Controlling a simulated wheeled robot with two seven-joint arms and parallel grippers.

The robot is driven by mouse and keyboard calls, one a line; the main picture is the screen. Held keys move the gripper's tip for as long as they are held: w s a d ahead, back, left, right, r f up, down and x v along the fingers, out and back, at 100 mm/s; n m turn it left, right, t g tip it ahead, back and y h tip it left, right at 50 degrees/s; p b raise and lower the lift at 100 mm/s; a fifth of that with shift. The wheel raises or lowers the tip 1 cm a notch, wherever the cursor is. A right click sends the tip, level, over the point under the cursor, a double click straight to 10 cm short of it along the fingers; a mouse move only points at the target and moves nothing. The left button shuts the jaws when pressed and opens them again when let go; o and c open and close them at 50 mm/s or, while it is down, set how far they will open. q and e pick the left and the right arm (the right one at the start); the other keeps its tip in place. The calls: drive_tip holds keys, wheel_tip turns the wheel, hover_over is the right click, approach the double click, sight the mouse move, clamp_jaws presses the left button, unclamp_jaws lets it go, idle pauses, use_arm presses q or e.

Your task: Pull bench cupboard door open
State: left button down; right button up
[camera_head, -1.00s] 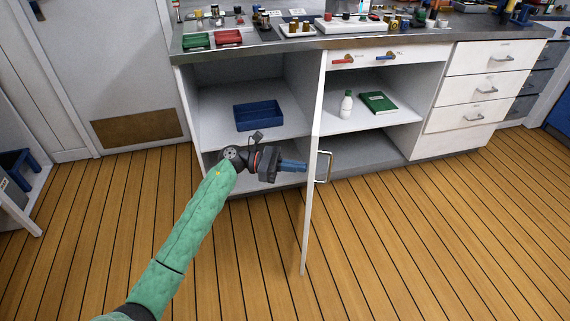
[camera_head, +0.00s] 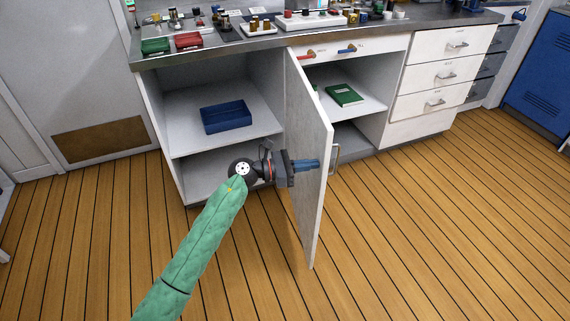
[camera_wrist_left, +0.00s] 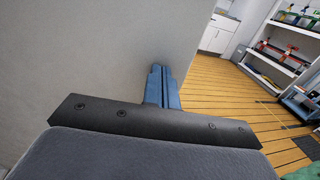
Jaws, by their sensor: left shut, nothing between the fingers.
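The bench cupboard door (camera_head: 312,150) is a white panel standing wide open, swung out from the bench, with its handle (camera_head: 335,158) on the far right face. My left gripper (camera_head: 316,165) is shut and empty, with its blue fingers at the door's inner face near the free edge. In the left wrist view the blue fingers (camera_wrist_left: 162,88) are together, beside or against the door's grey-looking panel (camera_wrist_left: 80,55); I cannot tell if they touch. My right gripper is not in view.
The open cupboard holds a blue tray (camera_head: 226,117) on its shelf. The bench top (camera_head: 260,44) carries small items. The wooden floor (camera_head: 440,230) in front is clear.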

use_arm(q)
drive_tip(key=w+d+t, duration=0.1)
drive_tip(key=d, duration=0.8)
drive_tip(key=shift+n+b, duration=0.3)
drive_tip(key=shift+w, duration=0.1)
